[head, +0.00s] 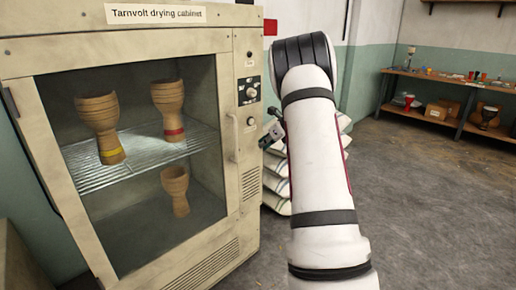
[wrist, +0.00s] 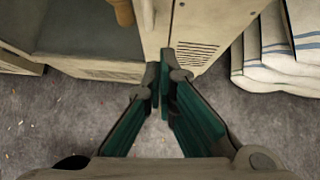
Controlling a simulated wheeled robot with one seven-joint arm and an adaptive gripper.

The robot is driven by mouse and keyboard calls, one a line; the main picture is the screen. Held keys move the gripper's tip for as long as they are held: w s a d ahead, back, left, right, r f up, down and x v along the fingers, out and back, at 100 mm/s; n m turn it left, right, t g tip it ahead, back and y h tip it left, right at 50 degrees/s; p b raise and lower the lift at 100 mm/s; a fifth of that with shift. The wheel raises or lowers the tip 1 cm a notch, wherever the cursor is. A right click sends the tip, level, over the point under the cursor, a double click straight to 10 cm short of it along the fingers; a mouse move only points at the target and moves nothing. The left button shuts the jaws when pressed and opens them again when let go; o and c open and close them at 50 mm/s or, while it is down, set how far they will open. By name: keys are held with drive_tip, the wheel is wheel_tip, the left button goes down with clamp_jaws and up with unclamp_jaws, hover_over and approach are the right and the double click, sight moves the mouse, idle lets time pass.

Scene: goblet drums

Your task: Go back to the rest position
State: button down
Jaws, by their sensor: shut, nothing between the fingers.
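My gripper (wrist: 163,85) is shut and empty in the wrist view, its green-lined fingers meeting at the tips. In the head view my white arm rises in front of the cabinet's right side, and only a small part of the wrist shows beside it. The Tarnvolt drying cabinet (head: 225,245) stands at the left. Behind its front are wooden goblet drums: one with a yellow band (head: 99,115) and one with a red band (head: 168,98) on the wire shelf, and a plain one (head: 176,190) lower down. Part of a drum (wrist: 124,12) shows at the top of the wrist view.
Stacked pale sacks (head: 275,185) stand right of the cabinet, partly behind my arm; they also show in the wrist view (wrist: 268,70). A wooden workbench (head: 440,88) with small items and drums stands along the far wall. The grey floor (head: 430,210) at the right is clear.

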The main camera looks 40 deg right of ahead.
drive_tip(key=shift+s+r, duration=0.5)
drive_tip(key=shift+r, duration=0.05)
